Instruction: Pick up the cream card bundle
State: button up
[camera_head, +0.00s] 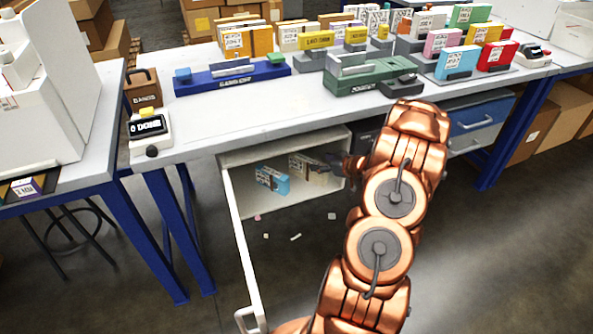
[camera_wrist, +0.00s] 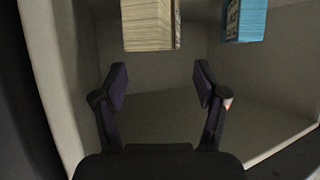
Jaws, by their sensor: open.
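The blue bundle (camera_wrist: 245,20) is at the top right there. My gripper (camera_wrist: 160,82) is open with nothing between its fingers. My arm hides part of the drawer's right side.
A table (camera_head: 215,115) above holds a blue device (camera_head: 232,77), a green device (camera_head: 370,76) and several card bundles. A counter box (camera_head: 149,130) sits at the left corner.

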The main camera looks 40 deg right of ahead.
aim_at(310, 161)
jog(key=shift+a+b+x, duration=0.1)
jog(key=shift+b+x, duration=0.25)
jog(key=shift+x, duration=1.5)
jog(key=shift+a+b+x, duration=0.15)
jog(key=shift+b+x, duration=0.15)
jog(key=shift+x, duration=1.55)
grip_shut()
